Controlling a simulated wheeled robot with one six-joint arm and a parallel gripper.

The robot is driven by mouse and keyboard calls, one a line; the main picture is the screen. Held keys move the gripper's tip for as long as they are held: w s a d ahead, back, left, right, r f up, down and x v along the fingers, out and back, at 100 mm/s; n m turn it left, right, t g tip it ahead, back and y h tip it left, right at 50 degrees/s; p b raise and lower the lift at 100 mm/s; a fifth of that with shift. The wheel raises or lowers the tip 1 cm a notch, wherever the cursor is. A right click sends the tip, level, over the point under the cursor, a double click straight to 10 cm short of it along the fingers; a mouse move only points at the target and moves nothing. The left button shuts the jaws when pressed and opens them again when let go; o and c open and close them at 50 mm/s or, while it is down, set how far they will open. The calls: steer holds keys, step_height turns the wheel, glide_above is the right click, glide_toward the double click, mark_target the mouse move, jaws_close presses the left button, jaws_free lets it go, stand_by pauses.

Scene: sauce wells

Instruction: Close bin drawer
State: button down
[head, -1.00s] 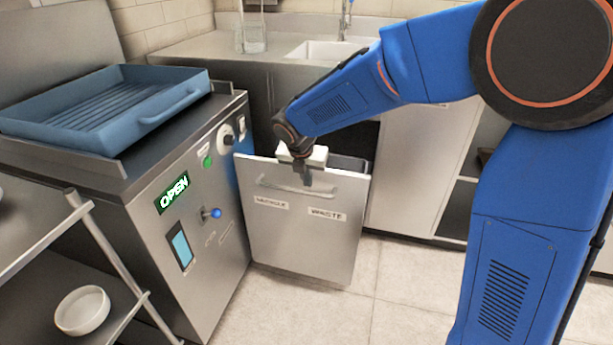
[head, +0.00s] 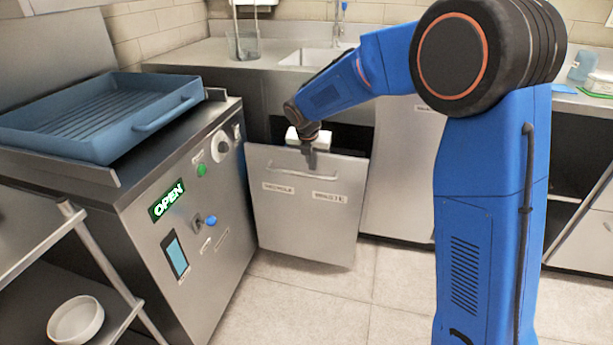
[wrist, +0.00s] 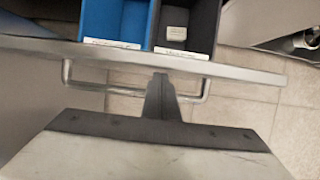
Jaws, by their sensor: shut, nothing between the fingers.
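The bin drawer has a steel front (head: 300,220) with two labels and a bar handle (head: 302,172). It stands partly open from the cabinet, with a dark gap above its right side. My gripper (head: 309,160) is at the top of the front near the handle. The wrist view shows the shut, empty fingers (wrist: 160,85) pointing at the front's top edge (wrist: 235,70), across the handle bar (wrist: 90,88); contact is unclear. Behind that edge are a blue bin (wrist: 114,20) and a dark grey bin (wrist: 200,25) holding a small pale item (wrist: 177,33).
A rack with a white bowl (head: 76,320) is front left. Tiled floor (head: 315,300) before the drawer is clear.

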steer(key=w+d, duration=0.3)
steer(key=w, duration=0.6)
steer(key=w+d, duration=0.3)
steer(key=w, duration=0.6)
steer(key=shift+w, duration=0.35)
